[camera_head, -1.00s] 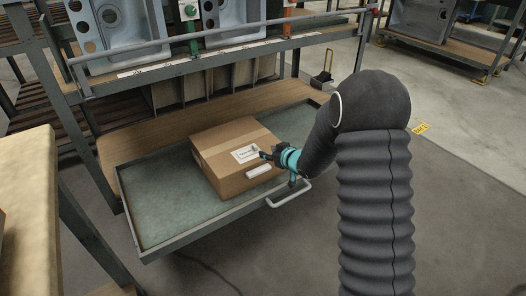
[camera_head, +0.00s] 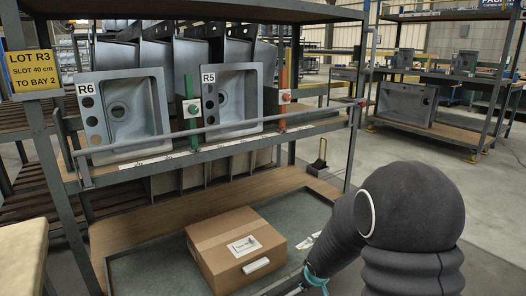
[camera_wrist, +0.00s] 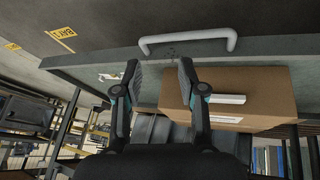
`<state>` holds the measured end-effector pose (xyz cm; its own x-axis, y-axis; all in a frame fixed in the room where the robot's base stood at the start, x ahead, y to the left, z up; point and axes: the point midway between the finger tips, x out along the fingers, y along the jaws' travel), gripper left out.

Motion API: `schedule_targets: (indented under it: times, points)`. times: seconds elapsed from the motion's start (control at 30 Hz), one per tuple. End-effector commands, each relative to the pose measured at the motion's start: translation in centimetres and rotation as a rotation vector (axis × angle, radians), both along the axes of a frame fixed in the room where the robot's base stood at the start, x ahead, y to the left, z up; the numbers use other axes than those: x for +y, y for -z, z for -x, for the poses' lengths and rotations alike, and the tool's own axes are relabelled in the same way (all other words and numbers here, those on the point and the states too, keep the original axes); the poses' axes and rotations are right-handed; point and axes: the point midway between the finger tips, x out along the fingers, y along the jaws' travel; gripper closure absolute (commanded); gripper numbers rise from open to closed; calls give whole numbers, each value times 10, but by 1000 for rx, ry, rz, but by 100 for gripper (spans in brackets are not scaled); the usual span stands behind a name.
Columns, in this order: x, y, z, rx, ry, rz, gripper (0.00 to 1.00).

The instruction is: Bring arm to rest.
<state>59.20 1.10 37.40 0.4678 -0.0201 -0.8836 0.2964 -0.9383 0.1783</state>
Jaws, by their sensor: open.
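My arm, in a dark ribbed sleeve, rises at the right of the head view and bends down to the left. Its teal wrist ring shows at the bottom edge, and the fingers are mostly cut off there. In the wrist view my gripper (camera_wrist: 160,68) has its two fingers apart with nothing between them. The cardboard box (camera_head: 236,249) rests on the green-lined pull-out tray (camera_head: 140,272), left of and beyond my wrist. The tray's handle (camera_wrist: 187,38) lies beyond the fingertips.
Grey sinks marked R6 (camera_head: 126,112) and R5 (camera_head: 232,98) stand on the rack shelf above the tray, behind a rail. A pale bench corner (camera_head: 24,257) is at lower left. Open floor lies right of the rack, with another rack (camera_head: 440,125) beyond.

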Motion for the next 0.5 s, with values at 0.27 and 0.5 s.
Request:
schedule_targets:
  times: [0.27, 0.5]
  points:
    - [-27, -86, 99, 181, 163, 40, 59]
    - [-26, -149, 177, 267, 245, -6, 59]
